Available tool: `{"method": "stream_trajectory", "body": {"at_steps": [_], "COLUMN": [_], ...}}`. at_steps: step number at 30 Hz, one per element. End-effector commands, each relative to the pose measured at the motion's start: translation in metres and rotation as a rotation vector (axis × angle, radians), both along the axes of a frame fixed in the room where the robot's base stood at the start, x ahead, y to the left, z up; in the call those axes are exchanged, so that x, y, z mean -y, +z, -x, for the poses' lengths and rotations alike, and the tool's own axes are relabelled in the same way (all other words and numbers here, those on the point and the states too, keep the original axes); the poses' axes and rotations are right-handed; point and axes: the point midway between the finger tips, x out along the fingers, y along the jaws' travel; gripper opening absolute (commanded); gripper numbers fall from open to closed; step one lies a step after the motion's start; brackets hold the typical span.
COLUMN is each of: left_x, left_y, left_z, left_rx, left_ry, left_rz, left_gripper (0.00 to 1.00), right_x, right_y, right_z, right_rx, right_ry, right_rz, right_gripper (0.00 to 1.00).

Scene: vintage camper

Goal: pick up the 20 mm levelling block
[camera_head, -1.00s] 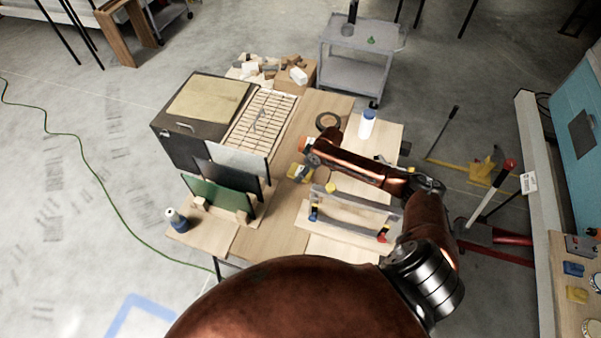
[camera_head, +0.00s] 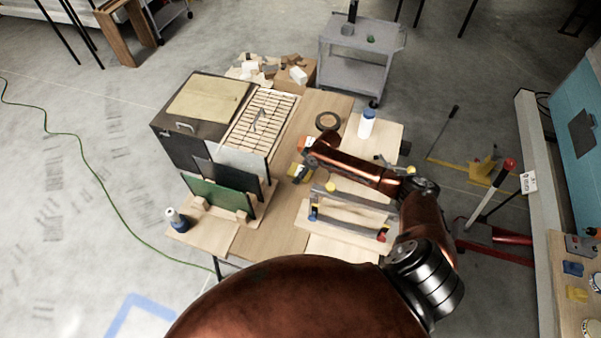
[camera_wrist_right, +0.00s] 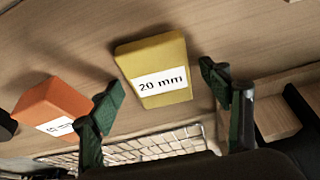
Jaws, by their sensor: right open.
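The 20 mm levelling block (camera_wrist_right: 152,58) is a yellow block with a white "20 mm" label, lying on the wooden table in the right wrist view. My right gripper (camera_wrist_right: 160,78) is open, with its dark green fingers on either side of the view and the block between and just beyond the tips. I see no contact with it. The yellow block (camera_head: 293,172) also shows in the head view beside my right wrist, which hides most of the gripper. My left gripper is not in view.
An orange block (camera_wrist_right: 52,104) with a partly hidden label lies left of the yellow one, close to the left finger. A wire rack (camera_wrist_right: 165,143) is near. In the head view, a tape roll (camera_head: 328,121), a white bottle (camera_head: 367,124) and upright panels (camera_head: 215,195) stand around.

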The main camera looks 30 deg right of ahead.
Motion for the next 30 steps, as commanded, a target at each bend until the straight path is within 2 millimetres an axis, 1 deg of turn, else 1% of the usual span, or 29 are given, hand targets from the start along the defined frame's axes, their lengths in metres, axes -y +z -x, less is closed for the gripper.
{"method": "stream_trajectory", "body": {"at_steps": [5, 26, 30], "left_x": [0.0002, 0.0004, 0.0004], "left_y": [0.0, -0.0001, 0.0], "left_z": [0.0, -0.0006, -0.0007], "left_rx": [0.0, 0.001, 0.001], "left_ry": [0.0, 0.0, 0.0], "left_rz": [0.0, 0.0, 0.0], "left_gripper": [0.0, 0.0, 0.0], "right_x": [0.0002, 0.0007, 0.0008], "right_y": [-0.0002, -0.0011, -0.001], "right_z": [0.0001, 0.0006, 0.0005], "right_rx": [0.0, -0.002, -0.001], "right_ry": [0.0, 0.0, 0.0], "right_rz": [0.0, 0.001, 0.002], "right_gripper": [0.71, 0.23, 0.22]}}
